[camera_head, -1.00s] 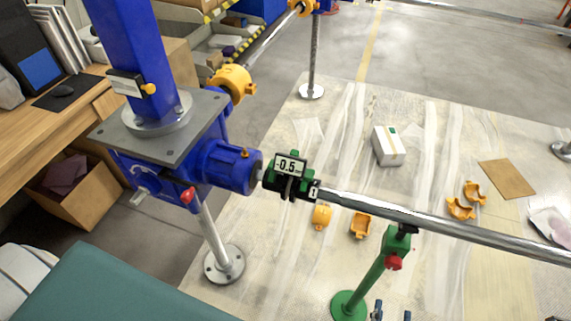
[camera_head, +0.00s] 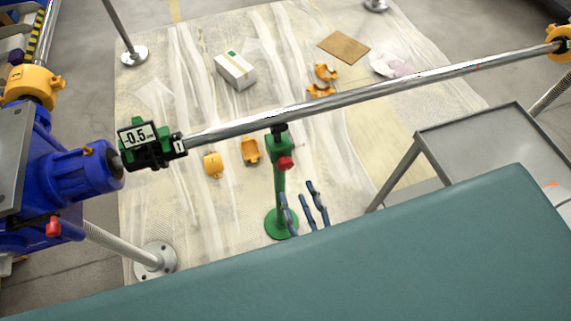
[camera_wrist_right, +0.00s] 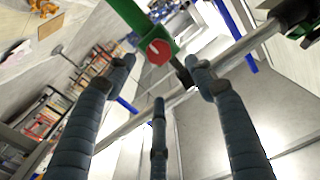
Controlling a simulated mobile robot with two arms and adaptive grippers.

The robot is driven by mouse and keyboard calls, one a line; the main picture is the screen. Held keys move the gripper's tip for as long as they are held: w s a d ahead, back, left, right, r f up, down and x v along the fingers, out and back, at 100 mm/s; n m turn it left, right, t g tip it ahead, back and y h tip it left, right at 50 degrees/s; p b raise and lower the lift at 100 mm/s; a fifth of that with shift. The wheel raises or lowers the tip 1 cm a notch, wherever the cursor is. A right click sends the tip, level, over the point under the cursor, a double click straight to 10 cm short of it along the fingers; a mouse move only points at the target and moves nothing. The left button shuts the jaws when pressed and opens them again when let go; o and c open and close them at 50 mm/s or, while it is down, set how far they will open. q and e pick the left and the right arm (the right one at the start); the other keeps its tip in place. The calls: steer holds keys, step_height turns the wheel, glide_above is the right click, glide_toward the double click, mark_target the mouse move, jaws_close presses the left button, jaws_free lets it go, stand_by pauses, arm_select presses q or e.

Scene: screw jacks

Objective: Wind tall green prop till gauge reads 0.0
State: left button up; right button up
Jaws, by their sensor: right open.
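The green prop (camera_head: 279,185) stands upright on a round green base under the long steel tube (camera_head: 340,101), its dark head at the tube's underside. A red knob (camera_head: 285,163) sits near its top. The gauge (camera_head: 138,136), in a green and black clamp at the tube's left end, reads -0.5. My right gripper (camera_head: 301,195) is open and empty, its blue-grey fingers just right of the prop's lower post. In the right wrist view the spread fingers (camera_wrist_right: 160,75) point towards the red knob (camera_wrist_right: 156,50) and green prop head (camera_wrist_right: 135,15), apparently without touching. My left gripper is out of view.
A blue jack unit (camera_head: 75,170) stands at the left. Orange clamp halves (camera_head: 250,151) and a white box (camera_head: 236,70) lie on the floor sheet. A grey metal trolley (camera_head: 490,145) stands at the right. A large teal surface (camera_head: 400,255) fills the foreground and hides my right arm.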

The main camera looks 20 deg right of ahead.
mark_target(287, 167)
steer(key=w, duration=0.3)
steer(key=w+p, duration=0.1)
steer(key=w, duration=0.6)
steer(key=shift+w+a, duration=0.2)
steer(key=shift+a, duration=0.05)
